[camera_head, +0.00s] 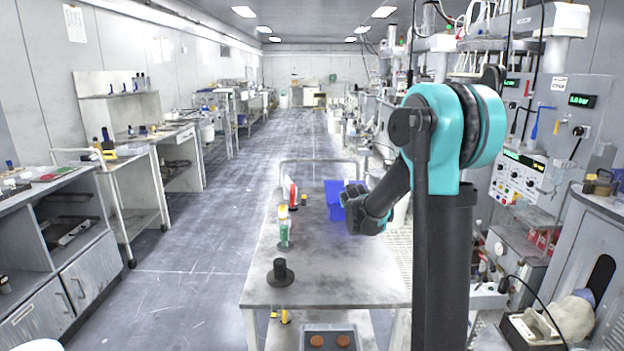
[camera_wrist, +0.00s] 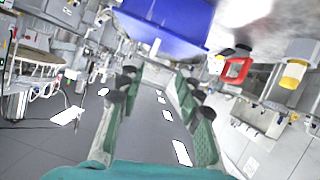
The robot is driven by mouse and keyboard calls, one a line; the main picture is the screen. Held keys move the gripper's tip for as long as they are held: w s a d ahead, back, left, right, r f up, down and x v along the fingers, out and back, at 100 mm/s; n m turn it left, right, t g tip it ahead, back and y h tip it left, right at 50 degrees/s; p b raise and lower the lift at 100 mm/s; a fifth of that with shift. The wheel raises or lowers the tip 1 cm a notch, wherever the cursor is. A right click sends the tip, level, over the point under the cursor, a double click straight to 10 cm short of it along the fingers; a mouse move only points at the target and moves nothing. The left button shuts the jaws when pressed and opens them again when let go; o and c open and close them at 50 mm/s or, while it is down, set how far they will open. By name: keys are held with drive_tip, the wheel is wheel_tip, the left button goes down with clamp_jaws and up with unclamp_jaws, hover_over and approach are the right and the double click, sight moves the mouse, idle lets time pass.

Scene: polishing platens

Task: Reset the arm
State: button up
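My arm rises at the right of the head view and bends down over the right side of a metal table (camera_head: 325,265). Its wrist end is in front of a blue bin (camera_head: 334,203), and the fingers are hard to make out there. In the wrist view my gripper (camera_wrist: 158,78) has its two green and black fingers spread apart, with nothing between them. The blue bin (camera_wrist: 165,22) also shows beyond the fingertips at the top of that tilted view. I cannot tell exactly how far the gripper is from the bin.
On the table are a red-and-white bottle (camera_head: 292,193), a green-and-white bottle (camera_head: 284,228) and a black weight-like piece (camera_head: 280,272). Benches and cabinets (camera_head: 65,270) line the left. Control machines (camera_head: 520,180) stand at the right. The left aisle floor (camera_head: 190,270) is clear.

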drive_tip(key=s+d+f+g, duration=0.1)
drive_tip(key=s+f+g, duration=0.2)
drive_tip(key=s, duration=1.2)
drive_tip(key=s+d+f+m+g, duration=0.1)
drive_tip(key=s+d+f+g, duration=0.1)
drive_tip(key=s+f, duration=0.6)
drive_tip(key=s+d+f+g+y, duration=0.1)
drive_tip(key=s+f+g, duration=0.3)
drive_tip(key=s, duration=1.8)
drive_tip(key=shift+s+d+f, duration=0.2)
drive_tip(key=shift+d+f, duration=0.2)
drive_tip(key=shift+f, duration=0.55)
